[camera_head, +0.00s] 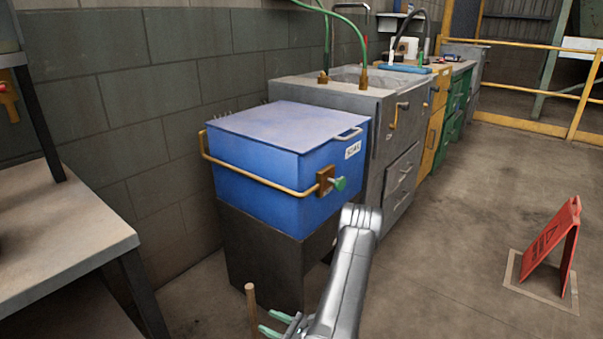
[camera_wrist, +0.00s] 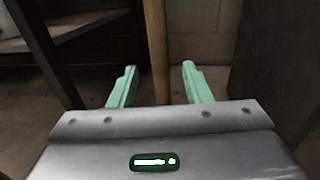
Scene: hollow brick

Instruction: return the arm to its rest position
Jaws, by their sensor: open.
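My gripper (camera_head: 270,328) is at the bottom of the head view, low in front of the dark stand under the blue box, with my grey arm reaching down to it. In the wrist view its two green fingers (camera_wrist: 160,70) are spread apart with nothing gripped. An upright wooden pole (camera_wrist: 156,50) shows between the fingers in the picture. The pole (camera_head: 251,305) also stands just left of the fingers in the head view. I cannot tell how far beyond the fingertips it is.
A blue lidded box (camera_head: 265,190) with a brass bar sits on a dark stand (camera_head: 262,262). A table (camera_head: 70,220) is at the left. A grey sink cabinet (camera_head: 395,165) stands behind. A red folding sign (camera_head: 552,245) is on the right; the floor between is clear.

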